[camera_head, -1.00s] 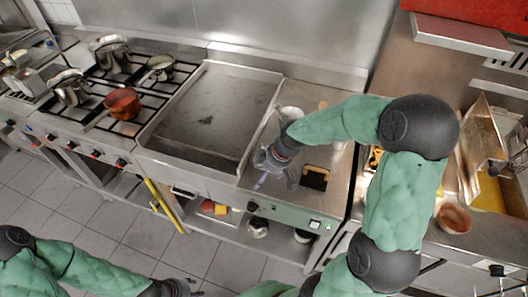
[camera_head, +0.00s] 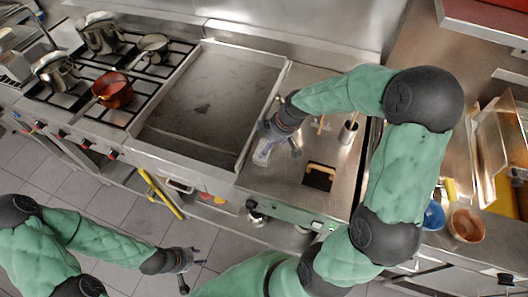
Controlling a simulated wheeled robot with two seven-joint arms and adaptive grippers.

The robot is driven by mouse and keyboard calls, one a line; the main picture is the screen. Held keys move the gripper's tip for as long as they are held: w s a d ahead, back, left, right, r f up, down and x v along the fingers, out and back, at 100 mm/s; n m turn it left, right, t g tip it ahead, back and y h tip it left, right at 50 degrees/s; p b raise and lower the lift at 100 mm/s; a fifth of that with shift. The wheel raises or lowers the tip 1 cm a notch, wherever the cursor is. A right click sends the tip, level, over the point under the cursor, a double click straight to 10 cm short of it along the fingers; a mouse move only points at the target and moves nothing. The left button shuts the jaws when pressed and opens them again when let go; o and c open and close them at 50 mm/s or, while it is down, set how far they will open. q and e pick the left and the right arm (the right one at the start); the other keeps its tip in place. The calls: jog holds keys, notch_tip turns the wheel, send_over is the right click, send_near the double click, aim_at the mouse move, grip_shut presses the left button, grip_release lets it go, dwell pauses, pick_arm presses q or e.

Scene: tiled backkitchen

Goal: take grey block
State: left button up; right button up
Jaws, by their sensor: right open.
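A small pale grey piece (camera_head: 262,152), which looks like the grey block, is on the steel worktop just right of the griddle. My right gripper (camera_head: 279,143) is open, pointing down over the worktop close to this piece. I cannot tell whether a finger touches it.
The flat griddle (camera_head: 205,108) is bare. A red pot (camera_head: 113,90) and several steel pots stand on the stove at the left. A metal cup (camera_head: 348,132) stands behind the dark block. A blue bowl (camera_head: 434,216) and a copper-coloured bowl (camera_head: 466,225) are at the right.

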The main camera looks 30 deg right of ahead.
aim_at(264, 148)
jog(key=x, duration=0.2)
jog(key=b+x, duration=0.1)
jog(key=x, duration=0.1)
jog(key=shift+s+d+f, duration=0.2)
jog(key=shift+s+d, duration=0.05)
jog(key=shift+s, duration=0.05)
jog(key=shift+w+a+f, duration=0.15)
jog(key=shift+w+f, duration=0.1)
jog(key=shift+f, duration=0.25)
jog(key=c, duration=1.4)
